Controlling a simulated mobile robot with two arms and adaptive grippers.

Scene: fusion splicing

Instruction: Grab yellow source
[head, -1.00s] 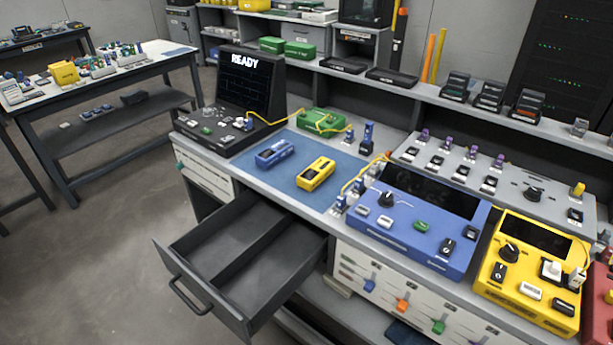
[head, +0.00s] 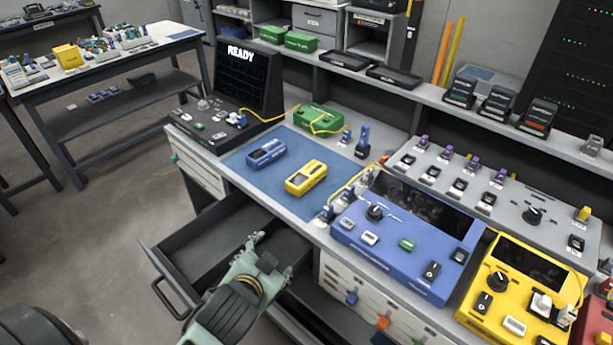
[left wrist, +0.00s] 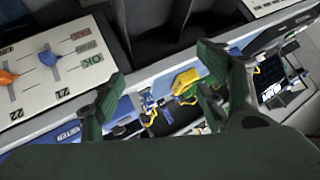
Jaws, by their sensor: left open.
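A small yellow handheld device (head: 306,177), which looks like the yellow source, lies on the blue mat (head: 262,182). A similar blue handheld device (head: 265,152) lies beside it to the left. My left gripper (head: 268,259) is open and empty, above the open drawer in front of the bench and apart from the yellow device. In the left wrist view my open left gripper (left wrist: 162,75) has a yellow thing (left wrist: 185,82) beyond its fingers, probably the same device. My right gripper is not in view.
The pulled-out drawer (head: 166,283) is empty where visible. A large blue console (head: 345,225) and a large yellow console (head: 474,303) stand right of the mat. A black READY screen unit (head: 245,85) and a green device (head: 318,115) stand behind. Yellow cables cross near the mat.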

